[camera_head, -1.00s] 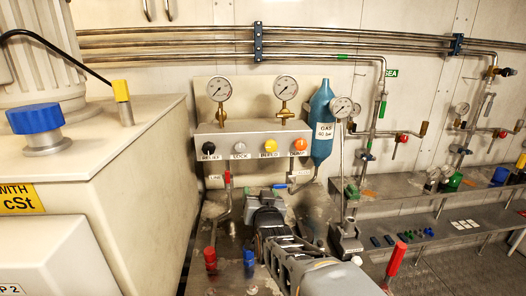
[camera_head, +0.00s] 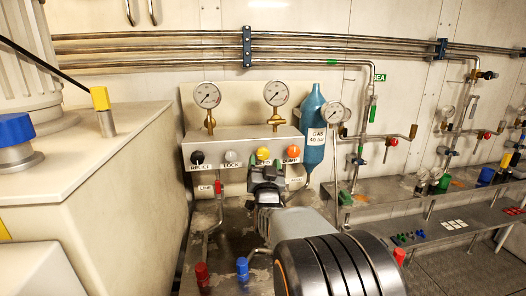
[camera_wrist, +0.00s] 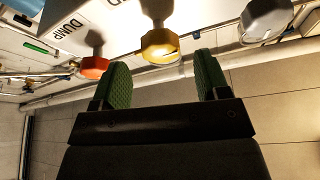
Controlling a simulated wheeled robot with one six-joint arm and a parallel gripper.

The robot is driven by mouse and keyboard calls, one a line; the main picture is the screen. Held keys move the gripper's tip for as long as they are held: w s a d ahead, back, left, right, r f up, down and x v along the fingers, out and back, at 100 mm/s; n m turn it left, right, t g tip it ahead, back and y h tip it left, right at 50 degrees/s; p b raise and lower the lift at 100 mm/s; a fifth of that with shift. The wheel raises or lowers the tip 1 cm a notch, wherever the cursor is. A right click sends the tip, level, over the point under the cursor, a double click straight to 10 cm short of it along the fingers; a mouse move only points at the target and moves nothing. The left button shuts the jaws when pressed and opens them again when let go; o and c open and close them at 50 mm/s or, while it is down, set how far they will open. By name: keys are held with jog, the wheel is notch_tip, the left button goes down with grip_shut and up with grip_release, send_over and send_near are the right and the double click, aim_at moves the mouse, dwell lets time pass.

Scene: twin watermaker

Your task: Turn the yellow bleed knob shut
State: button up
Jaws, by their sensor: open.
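The yellow bleed knob (camera_head: 262,153) is on the front of a grey panel box, between the grey lock knob (camera_head: 231,156) and the orange dump knob (camera_head: 292,151). My gripper (camera_head: 265,163) is just in front of it and partly covers it and its label. In the wrist view the yellow knob (camera_wrist: 160,46) is ahead of the green-padded fingertips (camera_wrist: 163,72), which are apart with nothing between them. The knob lies towards the left finger's side of the gap. The orange knob (camera_wrist: 94,67) is near the left finger, and the grey knob (camera_wrist: 266,20) is to the upper right.
A black relief knob (camera_head: 197,158) is at the panel's left end. Two gauges (camera_head: 207,95) stand above the box. A blue gas bottle (camera_head: 313,125) is close on the right. Red (camera_head: 202,275) and blue (camera_head: 242,268) valve handles stand low in front. A large cream cabinet (camera_head: 110,190) fills the left.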

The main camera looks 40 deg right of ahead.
aim_at(263, 156)
jog(key=shift+p+x, duration=0.4)
jog(key=shift+x, duration=1.95)
jog(key=c, duration=0.9)
jog(key=shift+c, duration=0.2)
